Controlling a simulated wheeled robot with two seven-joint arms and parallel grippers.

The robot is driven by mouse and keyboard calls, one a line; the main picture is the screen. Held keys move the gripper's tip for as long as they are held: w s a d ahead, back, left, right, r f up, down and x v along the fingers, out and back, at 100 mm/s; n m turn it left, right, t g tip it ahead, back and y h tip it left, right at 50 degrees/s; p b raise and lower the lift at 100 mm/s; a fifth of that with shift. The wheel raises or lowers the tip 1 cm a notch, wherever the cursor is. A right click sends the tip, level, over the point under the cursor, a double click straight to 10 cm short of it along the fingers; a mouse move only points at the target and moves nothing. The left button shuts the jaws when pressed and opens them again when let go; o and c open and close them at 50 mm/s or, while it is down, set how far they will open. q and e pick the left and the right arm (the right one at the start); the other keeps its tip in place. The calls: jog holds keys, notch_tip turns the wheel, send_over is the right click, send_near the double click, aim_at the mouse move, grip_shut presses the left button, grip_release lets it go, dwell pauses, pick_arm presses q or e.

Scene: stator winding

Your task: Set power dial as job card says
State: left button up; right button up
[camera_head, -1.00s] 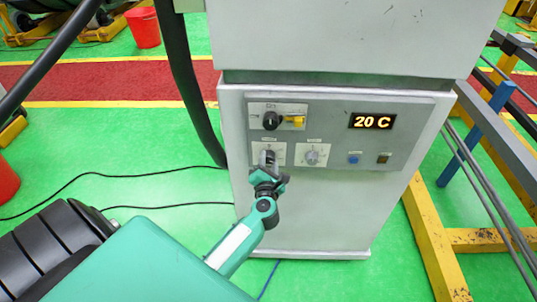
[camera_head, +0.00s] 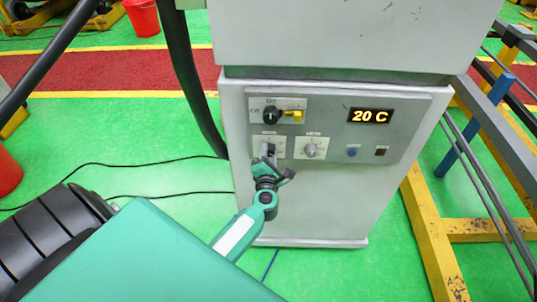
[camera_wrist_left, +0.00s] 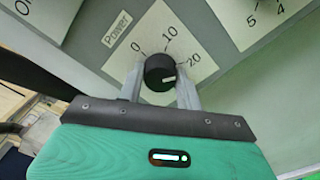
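The power dial (camera_wrist_left: 159,69) is a black knob on a white plate marked Power, with 0, 10 and 20 around it. Its white mark points right, about toward the 20 side. My left gripper (camera_wrist_left: 160,80) has one finger on each side of the knob, with no clear gap, and appears shut on it. In the head view the left gripper (camera_head: 268,160) reaches up to the lower left dial of the grey panel (camera_head: 400,110) and partly hides it. The job card is not seen. My right gripper is not in view.
Above is a black rotary switch (camera_head: 271,114) with a yellow piece (camera_head: 294,113). A second dial (camera_head: 311,150) is to the right. The display (camera_head: 369,116) reads 20 C. Below it are a blue button (camera_head: 351,152) and a dark switch (camera_head: 380,151). Yellow and blue frames (camera_head: 435,235) stand right.

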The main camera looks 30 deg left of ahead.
pick_arm(q)
jog(key=o, duration=0.4)
jog(key=shift+o, duration=0.2)
jog(key=b+v, duration=0.4)
jog(key=v, duration=1)
jog(key=shift+a+f, duration=0.1)
